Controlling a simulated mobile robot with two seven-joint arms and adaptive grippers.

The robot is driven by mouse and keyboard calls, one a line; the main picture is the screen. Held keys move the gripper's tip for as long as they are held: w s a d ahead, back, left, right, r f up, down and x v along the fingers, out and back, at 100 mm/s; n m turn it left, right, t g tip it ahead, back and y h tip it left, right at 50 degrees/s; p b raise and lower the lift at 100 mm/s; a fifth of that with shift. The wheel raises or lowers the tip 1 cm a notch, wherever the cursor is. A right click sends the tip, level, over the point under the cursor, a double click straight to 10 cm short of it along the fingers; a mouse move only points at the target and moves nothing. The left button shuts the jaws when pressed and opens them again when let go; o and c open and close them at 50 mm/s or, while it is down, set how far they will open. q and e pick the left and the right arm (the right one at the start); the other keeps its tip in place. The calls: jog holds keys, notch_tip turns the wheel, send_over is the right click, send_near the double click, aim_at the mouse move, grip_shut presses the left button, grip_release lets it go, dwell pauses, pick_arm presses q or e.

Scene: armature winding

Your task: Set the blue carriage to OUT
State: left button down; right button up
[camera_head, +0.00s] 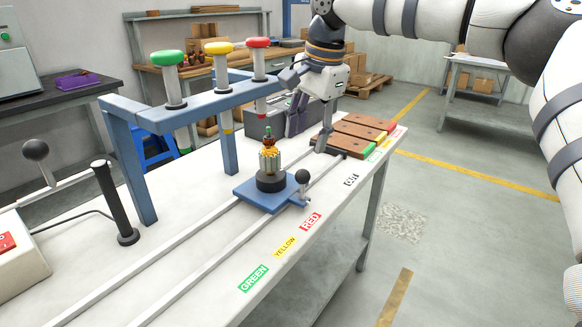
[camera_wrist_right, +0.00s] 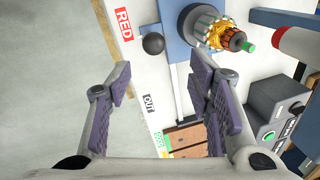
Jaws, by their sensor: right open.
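The blue carriage (camera_head: 262,197) sits on two rails of the white bench and carries an upright armature (camera_head: 269,162) with copper windings. Its black ball knob (camera_head: 302,176) stands at its right, near the RED label (camera_head: 311,221). The OUT label (camera_head: 351,180) lies farther along the bench. My right gripper (camera_head: 308,128) is open and empty, above the rails beyond the carriage. In the right wrist view, the knob (camera_wrist_right: 153,43) shows ahead of the open fingers (camera_wrist_right: 162,88), apart from them. The OUT label (camera_wrist_right: 148,104) shows between the fingers. My left gripper is not in view.
A blue-grey frame (camera_head: 190,112) with green, yellow and red capped spindles stands over the bench on the left. A dark control box (camera_head: 262,122) and wooden blocks (camera_head: 355,132) are near the far end. A black post (camera_head: 115,205) stands at the front left.

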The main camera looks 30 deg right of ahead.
aim_at(304, 171)
jog(key=f, duration=0.7)
jog(key=w+f, duration=0.1)
jog(key=f, duration=0.2)
jog(key=shift+a+f, duration=0.15)
jog(key=shift+f, duration=0.15)
grip_shut()
